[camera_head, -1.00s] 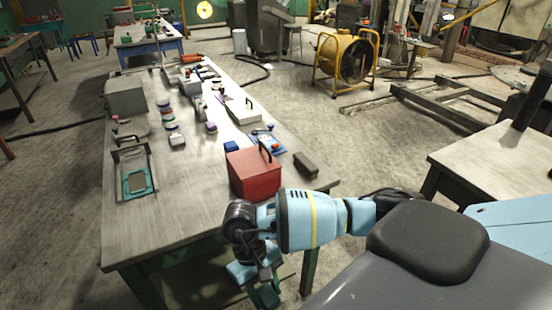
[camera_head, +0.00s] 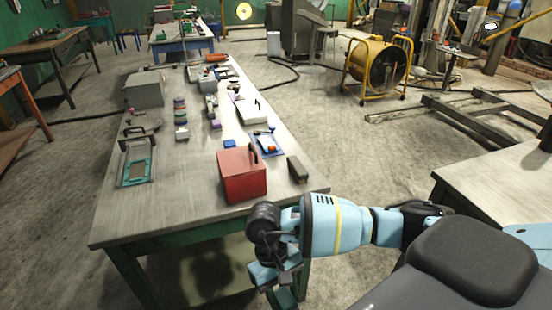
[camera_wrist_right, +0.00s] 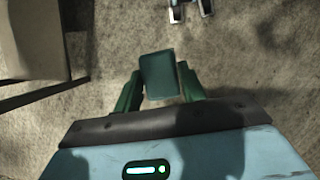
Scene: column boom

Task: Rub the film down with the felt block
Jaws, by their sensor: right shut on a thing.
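My right gripper (camera_wrist_right: 157,92) is shut on a dark green block, which looks like the felt block (camera_wrist_right: 160,74); it sits between the green fingers in the right wrist view. In the head view this gripper (camera_head: 282,285) is low in front of the workbench's near edge, over the floor and clear of the bench top. A teal frame with a grey-brown pane (camera_head: 137,170), perhaps the film, lies at the bench's left side, well away from the gripper. I cannot make out the film's surface. My left gripper is not in view.
The workbench (camera_head: 160,215) has a bare near-left area. A red box (camera_head: 241,175) and a dark brown block (camera_head: 298,168) stand near its right edge. A grey box (camera_head: 144,90) and several small items lie farther back. Another table (camera_head: 492,180) is at the right.

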